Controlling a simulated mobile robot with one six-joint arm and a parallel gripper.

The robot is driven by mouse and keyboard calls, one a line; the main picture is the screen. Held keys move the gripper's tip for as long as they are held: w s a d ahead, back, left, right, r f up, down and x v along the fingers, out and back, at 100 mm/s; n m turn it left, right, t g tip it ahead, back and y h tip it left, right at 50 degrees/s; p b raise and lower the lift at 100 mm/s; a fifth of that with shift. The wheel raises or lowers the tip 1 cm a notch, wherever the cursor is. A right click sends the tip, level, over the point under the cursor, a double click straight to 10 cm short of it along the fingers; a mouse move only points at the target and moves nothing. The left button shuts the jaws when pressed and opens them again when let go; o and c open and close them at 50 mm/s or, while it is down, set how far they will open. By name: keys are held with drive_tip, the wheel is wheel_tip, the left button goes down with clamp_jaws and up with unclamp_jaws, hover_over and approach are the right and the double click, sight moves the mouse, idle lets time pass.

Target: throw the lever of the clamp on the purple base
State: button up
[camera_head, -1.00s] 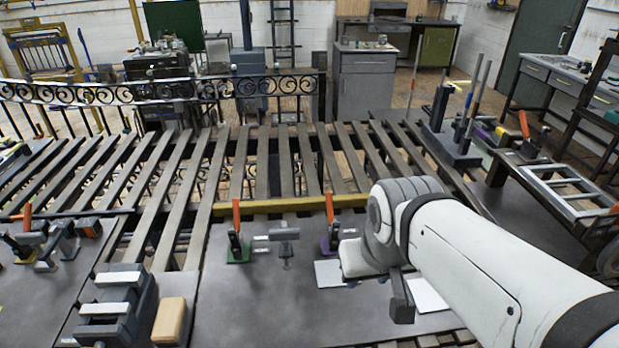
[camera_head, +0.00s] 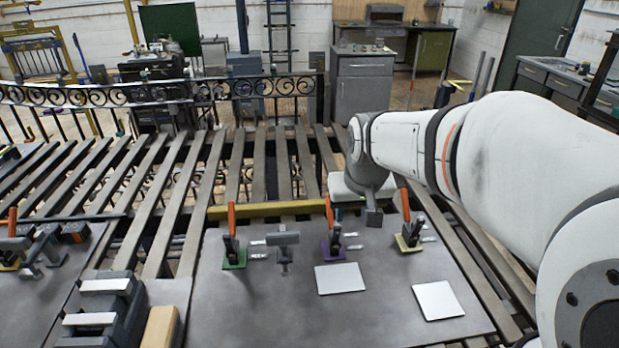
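The clamp on the purple base (camera_head: 331,247) stands on the grey plate, with its orange lever (camera_head: 329,212) upright. A clamp on a green base (camera_head: 233,256) stands to its left and one on a yellow base (camera_head: 407,243) to its right, both with orange levers up. My arm reaches in from the right, and its end, my gripper (camera_head: 373,216), hangs just right of and behind the purple-base clamp, apart from its lever in the picture. Its fingers are too small and partly hidden, so I cannot tell whether they are open.
A grey T-shaped post (camera_head: 284,241) stands between the green and purple bases. Two white squares (camera_head: 340,278) lie on the plate. A yellow bar (camera_head: 262,210) runs behind the clamps. A grey vise-like block (camera_head: 103,312) stands at front left.

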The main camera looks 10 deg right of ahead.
drive_tip(key=b, duration=0.4)
hover_over(331, 215)
wheel_tip(331, 215, down, 12)
drive_tip(key=shift+r, duration=0.2)
drive_tip(key=shift+t, duration=0.3)
drive_tip(key=x, duration=0.8)
drive_tip(key=shift+r+p, duration=0.1)
drive_tip(key=shift+p, duration=0.3)
clamp_jaws()
